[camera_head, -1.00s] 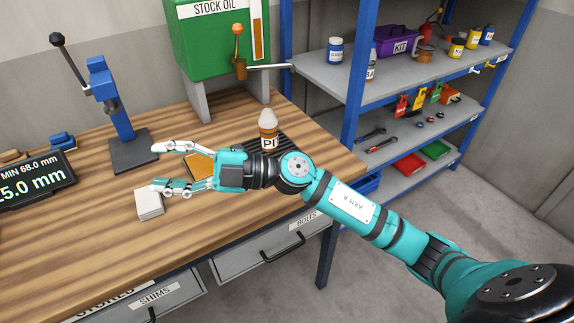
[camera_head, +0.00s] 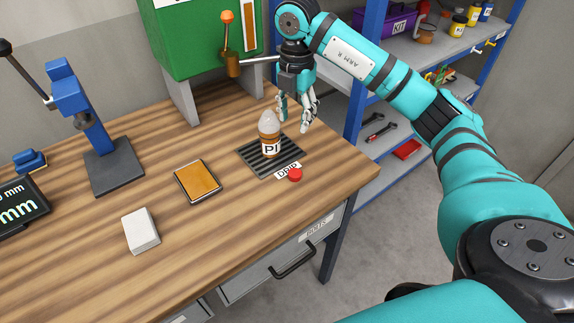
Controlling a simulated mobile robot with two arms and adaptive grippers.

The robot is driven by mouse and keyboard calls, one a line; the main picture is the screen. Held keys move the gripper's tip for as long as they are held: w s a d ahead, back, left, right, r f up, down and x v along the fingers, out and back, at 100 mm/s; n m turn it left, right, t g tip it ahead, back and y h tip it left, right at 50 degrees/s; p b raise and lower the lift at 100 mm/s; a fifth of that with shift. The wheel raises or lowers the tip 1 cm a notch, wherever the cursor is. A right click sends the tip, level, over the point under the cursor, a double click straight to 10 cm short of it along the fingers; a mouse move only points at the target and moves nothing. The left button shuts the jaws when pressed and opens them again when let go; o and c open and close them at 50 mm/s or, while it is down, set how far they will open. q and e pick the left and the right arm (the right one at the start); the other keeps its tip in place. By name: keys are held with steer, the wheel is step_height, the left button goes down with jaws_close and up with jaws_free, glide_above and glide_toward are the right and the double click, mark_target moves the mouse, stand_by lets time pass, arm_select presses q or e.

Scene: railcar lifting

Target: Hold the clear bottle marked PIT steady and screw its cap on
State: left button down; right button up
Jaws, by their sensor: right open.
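The clear bottle marked PIT (camera_head: 269,136) stands upright on a dark ribbed drip mat (camera_head: 257,160), with brown contents and a pale tapered top. Only "PI" of its label shows. A red cap (camera_head: 295,174) lies on the bench by the mat's front corner, beside the DRIP label. My right gripper (camera_head: 292,122) points down, open and empty, above the bench just right of and behind the bottle, apart from it. My left gripper is not in view.
A green stock oil tank (camera_head: 190,40) with a tap stands behind the mat. An orange-topped pad (camera_head: 197,181), a white block (camera_head: 141,231) and a blue press (camera_head: 90,110) are to the left. Shelves (camera_head: 395,90) stand right.

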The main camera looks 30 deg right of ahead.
steer(key=s, duration=0.1)
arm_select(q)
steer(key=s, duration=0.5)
arm_select(e)
steer(key=p, duration=0.3)
glide_above(295, 172)
steer(key=f, duration=1)
steer(key=shift+w+d+f, duration=0.15)
steer(key=shift+w+f, duration=0.05)
steer(key=shift+f, duration=0.75)
steer(key=f+p, duration=0.1)
steer(key=f, duration=0.1)
steer(key=f+p, duration=0.2)
steer(key=shift+s+f, duration=0.2)
steer(key=shift+f, duration=0.45)
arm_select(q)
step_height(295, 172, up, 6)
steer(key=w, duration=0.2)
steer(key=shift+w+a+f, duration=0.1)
